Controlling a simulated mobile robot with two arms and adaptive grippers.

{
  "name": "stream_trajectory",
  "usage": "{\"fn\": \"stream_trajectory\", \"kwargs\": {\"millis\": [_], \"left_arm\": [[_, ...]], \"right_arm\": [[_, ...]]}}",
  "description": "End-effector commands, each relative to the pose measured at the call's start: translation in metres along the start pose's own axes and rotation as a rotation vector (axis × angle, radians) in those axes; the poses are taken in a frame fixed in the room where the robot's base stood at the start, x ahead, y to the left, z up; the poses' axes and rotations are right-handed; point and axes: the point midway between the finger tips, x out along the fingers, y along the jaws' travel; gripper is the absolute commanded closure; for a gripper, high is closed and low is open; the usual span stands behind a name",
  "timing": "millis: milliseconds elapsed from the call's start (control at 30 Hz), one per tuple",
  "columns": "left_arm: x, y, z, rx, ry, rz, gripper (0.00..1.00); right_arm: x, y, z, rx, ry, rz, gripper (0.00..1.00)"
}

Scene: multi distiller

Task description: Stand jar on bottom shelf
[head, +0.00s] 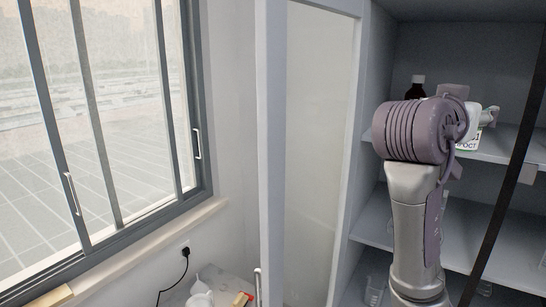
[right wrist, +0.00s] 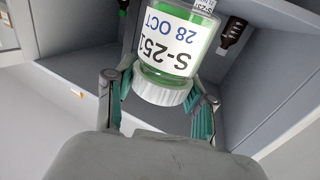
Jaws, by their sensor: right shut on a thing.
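The jar (right wrist: 175,45) has green contents, a white cap and a white label reading S-251 28 OCT. My right gripper (right wrist: 160,95) is shut on it at the cap, with one finger on each side. In the head view the jar (head: 467,142) shows partly behind my right arm, label upright, in front of or over the upper visible shelf (head: 505,150). I cannot tell whether its base touches that shelf. A lower shelf (head: 470,235) is below and looks mostly bare where it shows. My left gripper is out of view.
A brown bottle with a white cap (head: 416,90) stands behind my arm; a brown bottle (right wrist: 232,35) also shows beside the jar in the wrist view. Clear glassware (head: 375,290) sits low in the cabinet. The glass door (head: 318,150) stands open at left; a dark upright edge (head: 510,190) crosses at right.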

Motion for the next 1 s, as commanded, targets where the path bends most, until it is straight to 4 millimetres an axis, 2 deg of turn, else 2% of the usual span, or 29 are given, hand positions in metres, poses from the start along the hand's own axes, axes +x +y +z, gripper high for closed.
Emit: {"fn": "stream_trajectory", "kwargs": {"millis": [267,467,600,767,1000], "left_arm": [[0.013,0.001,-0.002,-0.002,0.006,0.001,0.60],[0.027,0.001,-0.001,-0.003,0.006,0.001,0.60],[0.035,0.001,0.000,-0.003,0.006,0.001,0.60],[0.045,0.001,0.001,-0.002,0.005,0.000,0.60],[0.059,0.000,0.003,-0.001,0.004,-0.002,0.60]], "right_arm": [[0.008,-0.021,0.072,-0.004,-0.006,-0.063,0.84],[0.007,-0.037,0.157,-0.005,-0.008,-0.158,0.84],[-0.001,-0.042,0.215,-0.005,-0.006,-0.236,0.84],[-0.017,-0.042,0.277,-0.004,-0.006,-0.330,0.84],[-0.051,-0.031,0.361,-0.005,-0.004,-0.476,0.84]]}}
